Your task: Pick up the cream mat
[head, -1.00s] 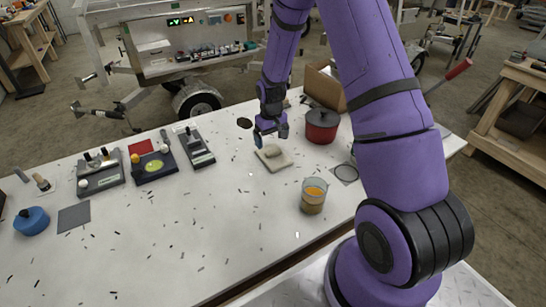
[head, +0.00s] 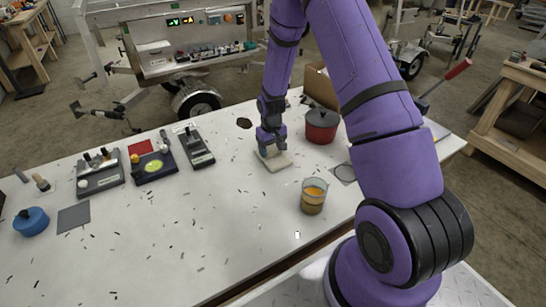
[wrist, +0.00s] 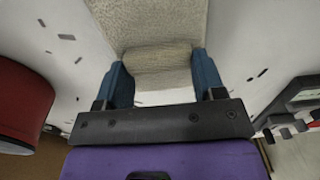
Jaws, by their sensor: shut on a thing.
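The cream mat (head: 279,164) lies on the white table, and it also shows in the wrist view (wrist: 140,18). A raised, rounded cream part (wrist: 158,58) sits on it, between my fingers. My gripper (head: 268,149) is down at the mat, over its back left part in the head view. In the wrist view my gripper (wrist: 160,80) has its two blue fingers on either side of that raised part, shut on it. In the head view the raised part is hidden by the fingers.
A red pot (head: 321,126) with a dark lid stands close behind right of the mat. A glass of orange liquid (head: 313,196) stands in front of it. Several control panels (head: 152,163) and a blue round container (head: 31,221) are at left. The table's middle left is mostly clear.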

